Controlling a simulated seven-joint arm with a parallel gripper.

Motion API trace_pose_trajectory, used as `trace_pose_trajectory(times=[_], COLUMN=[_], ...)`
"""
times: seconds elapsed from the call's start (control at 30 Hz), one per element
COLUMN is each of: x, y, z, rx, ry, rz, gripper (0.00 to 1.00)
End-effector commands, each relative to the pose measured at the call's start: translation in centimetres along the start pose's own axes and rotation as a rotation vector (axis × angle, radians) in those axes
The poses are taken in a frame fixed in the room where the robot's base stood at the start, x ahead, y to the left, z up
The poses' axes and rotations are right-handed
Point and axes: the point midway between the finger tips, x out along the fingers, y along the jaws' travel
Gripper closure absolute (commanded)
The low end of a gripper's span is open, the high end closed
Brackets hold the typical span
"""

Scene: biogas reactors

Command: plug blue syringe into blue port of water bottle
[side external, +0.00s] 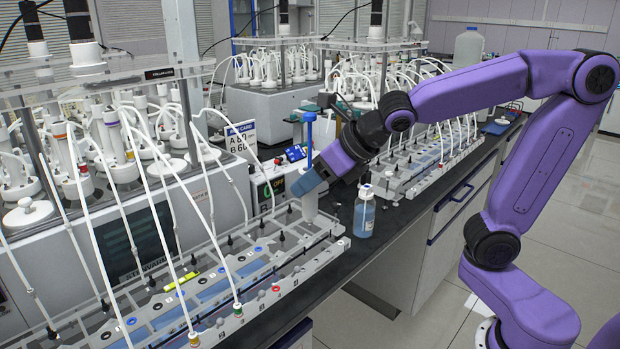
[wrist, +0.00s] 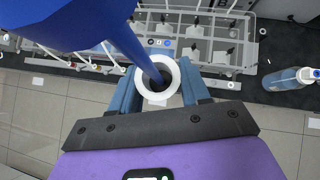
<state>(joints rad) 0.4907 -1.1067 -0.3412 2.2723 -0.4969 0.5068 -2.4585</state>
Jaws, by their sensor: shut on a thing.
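My gripper (side external: 311,181) has blue fingers and is shut on the blue syringe. The syringe has a blue plunger (side external: 309,135) standing up above the fingers and a pale barrel (side external: 310,206) below them. In the wrist view the plunger (wrist: 128,42) and its white flange ring (wrist: 169,66) show between the fingers (wrist: 160,92). The syringe is upright over the far right end of the rack; I cannot tell if its tip touches. The water bottle (side external: 364,214), clear with blue liquid, stands just right of the syringe. In the wrist view the bottle (wrist: 287,79) is at right.
The clear tube rack (side external: 318,262) with colored ring ports and white tubes lies along the bench front. Reactors with hanging tubes stand behind it. A second rack (side external: 425,165) is farther right. Dark bench (side external: 345,265) is clear around the bottle, close to the front edge.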

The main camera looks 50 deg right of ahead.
Motion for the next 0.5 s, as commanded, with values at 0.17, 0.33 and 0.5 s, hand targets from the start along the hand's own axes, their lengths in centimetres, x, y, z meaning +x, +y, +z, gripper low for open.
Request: trace_pose_trajectory(times=[0.17,0.33,0.5], x=[-0.19,-0.49,-0.81], y=[0.0,0.0,-0.02], z=[0.25,0.56,0.88], rx=[0.001,0.001,0.0], ry=[-0.002,-0.002,-0.002], rz=[0.0,0.0,0.0], gripper=[0.85,0.85,0.85])
